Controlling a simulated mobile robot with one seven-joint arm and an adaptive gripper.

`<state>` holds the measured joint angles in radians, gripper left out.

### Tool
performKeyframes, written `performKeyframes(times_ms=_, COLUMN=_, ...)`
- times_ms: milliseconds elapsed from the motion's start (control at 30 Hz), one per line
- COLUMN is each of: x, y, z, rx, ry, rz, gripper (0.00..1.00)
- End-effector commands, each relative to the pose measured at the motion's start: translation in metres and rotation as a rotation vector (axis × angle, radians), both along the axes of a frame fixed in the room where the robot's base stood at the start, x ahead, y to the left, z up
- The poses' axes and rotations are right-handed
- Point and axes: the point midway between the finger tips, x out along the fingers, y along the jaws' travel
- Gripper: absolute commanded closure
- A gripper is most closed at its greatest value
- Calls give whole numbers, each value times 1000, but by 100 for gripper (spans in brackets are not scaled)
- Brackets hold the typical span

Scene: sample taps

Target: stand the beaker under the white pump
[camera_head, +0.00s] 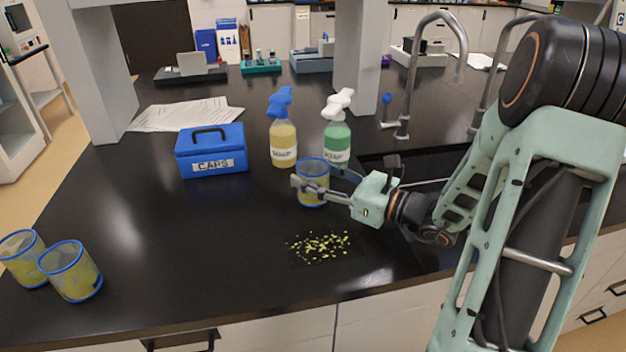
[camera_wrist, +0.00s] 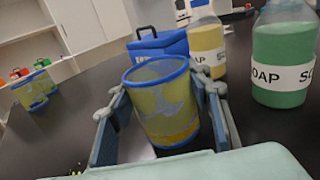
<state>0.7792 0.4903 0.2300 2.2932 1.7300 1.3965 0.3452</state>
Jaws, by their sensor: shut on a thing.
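The beaker (camera_head: 313,190), clear yellowish with blue rims, is upright between the fingers of my gripper (camera_head: 318,182). My gripper is shut on its sides. In the wrist view the beaker (camera_wrist: 163,105) has a finger on each side and some yellow at its bottom. I cannot tell whether its base touches the counter. The white pump (camera_head: 338,104) tops a bottle of green soap (camera_head: 337,143), which is behind and slightly right of the beaker. In the wrist view this green bottle (camera_wrist: 283,50) is at the right, its pump out of frame.
A blue-pump bottle of yellow soap (camera_head: 283,142) stands left of the green one. A blue CAPS box (camera_head: 211,150) is farther left. Two more beakers (camera_head: 22,258) (camera_head: 72,270) stand at the far left. Yellow-green bits (camera_head: 318,246) lie in front. A sink tap (camera_head: 408,90) rises at right.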

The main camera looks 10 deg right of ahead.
Motion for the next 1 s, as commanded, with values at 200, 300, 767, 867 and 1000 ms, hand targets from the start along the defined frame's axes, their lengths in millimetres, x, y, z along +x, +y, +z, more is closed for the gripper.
performKeyframes(times_ms=200, x=0, y=0, z=-7, rx=-1, ry=-1, rz=0, gripper=73)
performKeyframes(times_ms=300, x=0, y=0, z=-7, rx=-1, ry=-1, rz=0, gripper=73)
performKeyframes(times_ms=767, x=0, y=0, z=-10, rx=-1, ry=-1, rz=0, gripper=37)
performKeyframes(times_ms=867, x=0, y=0, z=-9, rx=-1, ry=-1, rz=-1, gripper=37)
performKeyframes(times_ms=1000, x=-5, y=-7, z=-7, rx=-1, ry=0, rz=-4, gripper=37)
